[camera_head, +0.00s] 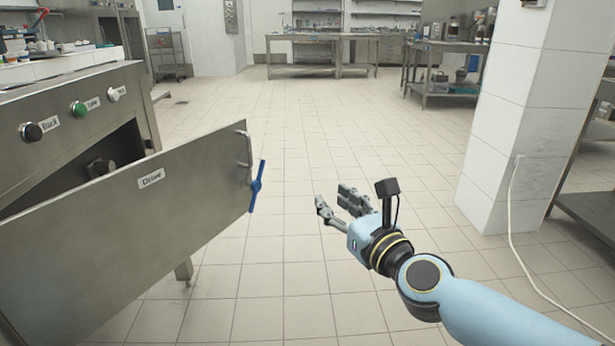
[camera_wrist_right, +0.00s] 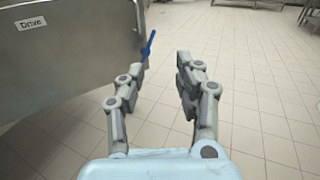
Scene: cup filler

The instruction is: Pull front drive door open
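The drive door (camera_head: 150,220) is a large metal panel labelled "Drive" at the left in the head view. It stands swung out, with a dark opening (camera_head: 110,150) showing behind it. My left gripper is not in view.
The machine panel (camera_head: 65,125) above the opening has black, green and white knobs. A white tiled pillar (camera_head: 520,120) with a cable (camera_head: 515,220) stands at the right. Metal tables (camera_head: 320,40) stand at the back.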

